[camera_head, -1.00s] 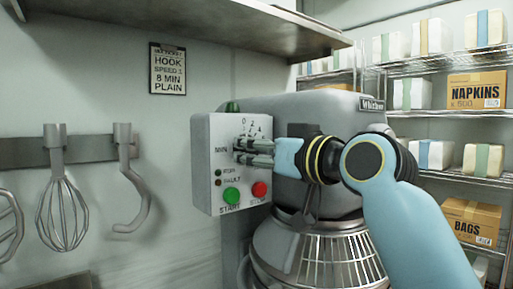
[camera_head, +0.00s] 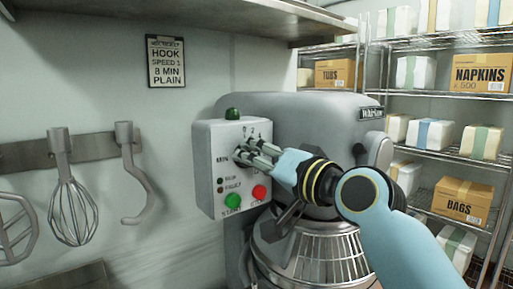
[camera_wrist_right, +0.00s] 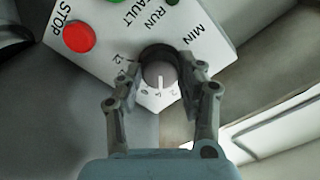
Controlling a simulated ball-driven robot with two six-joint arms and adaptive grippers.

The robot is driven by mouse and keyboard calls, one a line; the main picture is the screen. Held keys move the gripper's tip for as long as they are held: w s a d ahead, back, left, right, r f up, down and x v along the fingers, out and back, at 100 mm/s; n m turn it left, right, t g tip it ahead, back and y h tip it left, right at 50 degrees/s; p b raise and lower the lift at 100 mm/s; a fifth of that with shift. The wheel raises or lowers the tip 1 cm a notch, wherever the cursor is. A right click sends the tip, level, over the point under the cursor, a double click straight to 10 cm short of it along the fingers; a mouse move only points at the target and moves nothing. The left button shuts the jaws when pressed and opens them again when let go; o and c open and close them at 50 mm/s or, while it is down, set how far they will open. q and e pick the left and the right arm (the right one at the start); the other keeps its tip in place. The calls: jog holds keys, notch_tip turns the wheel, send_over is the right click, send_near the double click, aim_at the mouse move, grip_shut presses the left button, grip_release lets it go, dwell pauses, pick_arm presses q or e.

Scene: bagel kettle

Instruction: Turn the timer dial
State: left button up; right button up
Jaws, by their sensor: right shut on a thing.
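The timer dial (camera_wrist_right: 159,74) is a round grey knob with a white pointer line, set in a dark ring on the white control panel (camera_head: 206,180). Numbers and the word MIN are printed around it. My right gripper (camera_wrist_right: 163,78) has a finger on each side of the dial and is shut on it. In the head view, the right gripper (camera_head: 249,150) covers most of the dial. The head view shows no left gripper.
Below the dial are a green START button (camera_head: 233,201) and a red STOP button (camera_head: 259,192). The panel is on a grey mixer (camera_head: 300,108) with a wire bowl guard (camera_head: 318,258). A whisk (camera_head: 72,205) and hook (camera_head: 135,175) hang left. A card (camera_head: 166,62) reads 8 MIN.

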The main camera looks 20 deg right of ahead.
jog(key=shift+r+m+p, duration=0.1)
jog(key=shift+m+p, duration=0.2)
jog(key=shift+m, duration=0.1)
jog(key=o, duration=1.2)
jog(key=shift+c, duration=0.2)
jog(key=v, duration=1.2)
